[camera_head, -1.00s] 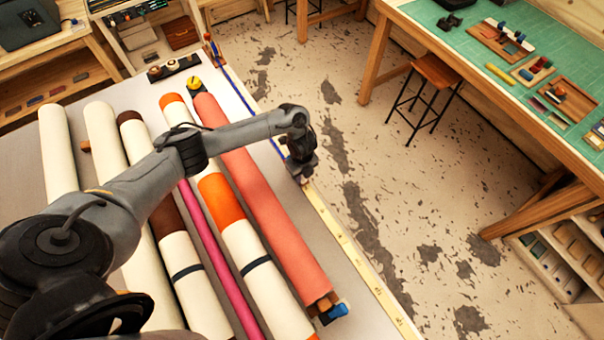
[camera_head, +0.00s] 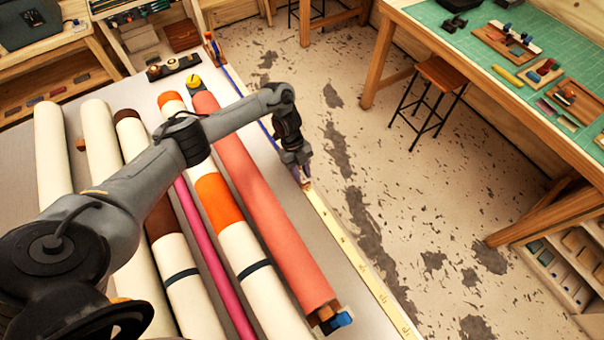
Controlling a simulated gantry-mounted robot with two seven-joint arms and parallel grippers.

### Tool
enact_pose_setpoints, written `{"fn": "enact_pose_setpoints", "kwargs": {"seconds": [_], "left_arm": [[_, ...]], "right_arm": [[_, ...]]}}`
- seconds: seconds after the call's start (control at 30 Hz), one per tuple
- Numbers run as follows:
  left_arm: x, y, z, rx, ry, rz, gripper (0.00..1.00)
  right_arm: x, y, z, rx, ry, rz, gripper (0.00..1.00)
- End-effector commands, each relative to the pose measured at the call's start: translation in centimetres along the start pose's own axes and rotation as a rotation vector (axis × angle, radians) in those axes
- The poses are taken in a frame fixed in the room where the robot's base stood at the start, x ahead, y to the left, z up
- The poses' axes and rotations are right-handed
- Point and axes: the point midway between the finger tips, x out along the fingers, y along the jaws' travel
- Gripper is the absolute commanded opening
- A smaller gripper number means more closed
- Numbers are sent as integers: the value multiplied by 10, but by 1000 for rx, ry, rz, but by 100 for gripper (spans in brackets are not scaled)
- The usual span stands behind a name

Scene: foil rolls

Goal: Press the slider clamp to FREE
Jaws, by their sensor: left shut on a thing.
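My left gripper (camera_head: 303,174) is at the right edge of the table, low over the rail with a blue strip (camera_head: 233,78) and a yellow ruler strip (camera_head: 350,248). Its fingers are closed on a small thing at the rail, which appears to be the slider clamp. The hand hides most of that thing, and I cannot read any FREE marking. My right gripper is not in view.
A salmon-red roll (camera_head: 260,200) lies just left of the rail, with a blue piece (camera_head: 341,319) at its near end. An orange-banded white roll (camera_head: 245,235) and a magenta tube (camera_head: 210,255) lie further left.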

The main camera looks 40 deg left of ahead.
Motion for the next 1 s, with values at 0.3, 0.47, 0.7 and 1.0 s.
{"fn": "enact_pose_setpoints", "kwargs": {"seconds": [0.3,0.47,0.7,1.0], "left_arm": [[0,0,0,0,-1,0,46],[0,0,0,0,-1,0,53],[-3,0,0,0,-3,0,53],[-43,-1,0,1,-6,-3,53]], "right_arm": [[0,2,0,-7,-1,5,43],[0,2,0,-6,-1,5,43],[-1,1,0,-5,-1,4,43],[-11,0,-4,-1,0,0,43]]}}
